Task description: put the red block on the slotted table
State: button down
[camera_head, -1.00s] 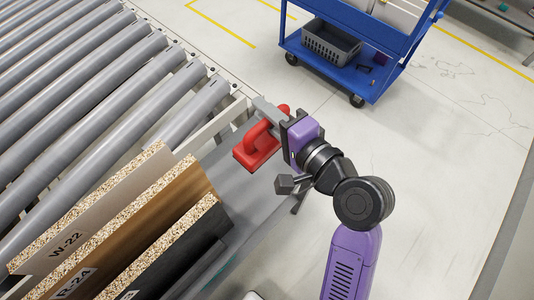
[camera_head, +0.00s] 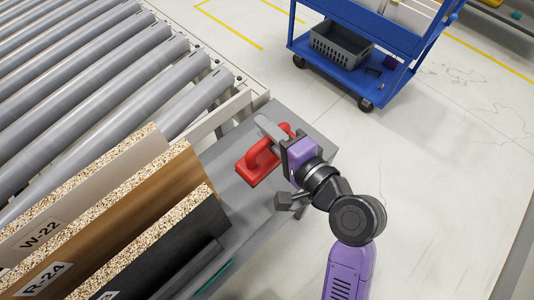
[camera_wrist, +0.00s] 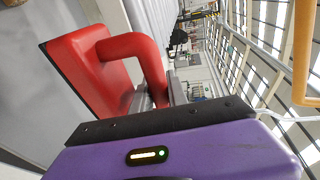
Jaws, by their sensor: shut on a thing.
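The red block (camera_head: 257,163) has a flat base and a raised loop handle. My gripper (camera_head: 277,134) is shut on its handle; the wrist view also shows the red block (camera_wrist: 95,75) with the grey fingers (camera_wrist: 158,92) at the handle. The slotted table (camera_head: 240,203) is a grey surface below and around the block, with boards standing in it at the left. The block appears over its bare far part. I cannot tell whether the block's base touches the table.
Boards labelled W-22 (camera_head: 85,205), R-24 (camera_head: 110,225) and a black one (camera_head: 160,250) stand left of the block. A roller conveyor (camera_head: 110,80) lies beyond. A blue cart (camera_head: 375,80) with a grey crate (camera_head: 340,45) stands on open floor.

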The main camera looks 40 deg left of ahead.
aim_at(266, 155)
notch_tip(266, 155, down, 11)
jog(key=shift+r+b, duration=0.2)
jog(key=shift+b, duration=0.35)
jog(key=shift+f, duration=0.2)
jog(key=c, duration=1.3)
grip_release()
jog(key=shift+r, duration=0.2)
jog(key=v, duration=1.2)
jog(key=shift+b, duration=0.3)
